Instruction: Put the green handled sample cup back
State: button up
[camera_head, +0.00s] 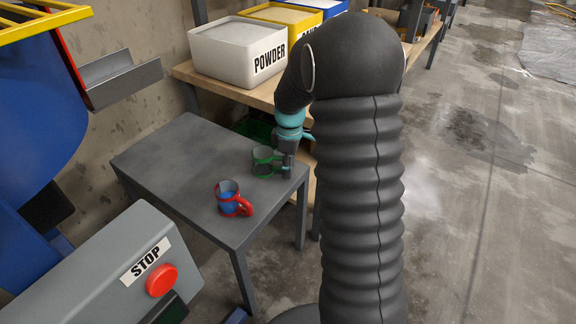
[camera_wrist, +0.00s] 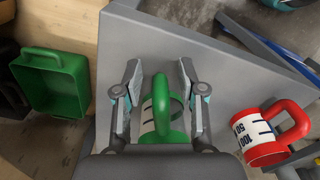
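The green handled sample cup (camera_head: 263,161) stands on the grey table (camera_head: 165,160) near its right edge. In the wrist view the white cup with green handle and trim (camera_wrist: 149,118) shows between the two fingers, with its handle towards the camera. My gripper (camera_head: 286,170) is down at the handle side of the cup. In the wrist view my gripper (camera_wrist: 158,70) is open, one finger on each side of the handle, with gaps visible. Part of the cup is hidden behind the gripper body.
A green scoop-like container (camera_wrist: 75,65) lies beyond the table. The powder bin (camera_head: 222,58) stands on a wooden shelf behind. The table's left part is clear.

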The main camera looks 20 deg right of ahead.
jog(key=shift+r, duration=0.1)
notch_tip(320, 180, up, 12)
jog(key=s+a+r+m+t, duration=0.2)
jog(key=s+a+r+m, duration=0.25)
jog(key=s+r, duration=0.55)
jog(key=s+a+f+m+t, duration=0.1)
jog(key=s+m, duration=0.2)
jog(key=s, duration=0.6)
jog(key=s+a+f+m+t, duration=0.2)
jog(key=s+m, duration=0.2)
jog(key=s, duration=0.4)
jog(key=shift+s+t+p, duration=0.3)
jog(key=shift+s+p, duration=0.05)
jog(key=shift+p, duration=0.05)
jog(key=shift+a, duration=0.2)
